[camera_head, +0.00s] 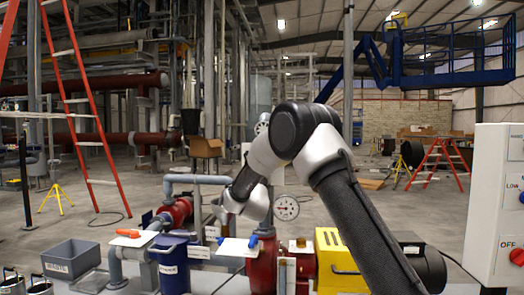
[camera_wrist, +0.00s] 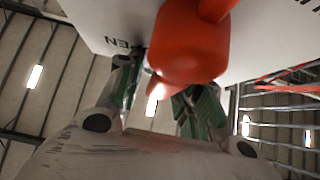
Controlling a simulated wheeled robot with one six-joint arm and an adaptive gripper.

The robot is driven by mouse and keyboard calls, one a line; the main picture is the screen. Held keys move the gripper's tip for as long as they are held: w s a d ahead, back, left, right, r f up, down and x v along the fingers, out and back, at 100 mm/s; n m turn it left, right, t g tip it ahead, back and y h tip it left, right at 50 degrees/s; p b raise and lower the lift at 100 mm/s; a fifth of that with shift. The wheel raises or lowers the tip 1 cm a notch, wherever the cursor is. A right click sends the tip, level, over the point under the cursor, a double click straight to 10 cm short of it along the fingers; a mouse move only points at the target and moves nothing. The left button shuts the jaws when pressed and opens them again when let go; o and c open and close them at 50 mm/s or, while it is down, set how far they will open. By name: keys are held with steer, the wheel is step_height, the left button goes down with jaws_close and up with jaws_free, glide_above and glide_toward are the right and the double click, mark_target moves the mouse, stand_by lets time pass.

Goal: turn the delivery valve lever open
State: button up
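In the wrist view an orange-red lever handle (camera_wrist: 190,45) stands large in front of a white plate (camera_wrist: 110,18) with partly hidden lettering ending in "EN". My gripper (camera_wrist: 158,95) has its two green-lined fingers apart, with a bright gap between them. The handle's rounded end is at this gap; I cannot tell whether the fingers touch it. Which valve the handle belongs to is unclear there.
An orange lever (camera_head: 128,233) and a blue lever (camera_head: 253,241) sit on the pipework, with a pressure gauge (camera_head: 286,207) close by my wrist. A grey bin (camera_head: 72,258) stands at the left. A control box (camera_head: 495,205) is at the right edge. Open floor lies behind.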

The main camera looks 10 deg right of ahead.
steer(key=shift+a, duration=0.1)
steer(key=v, duration=1.2)
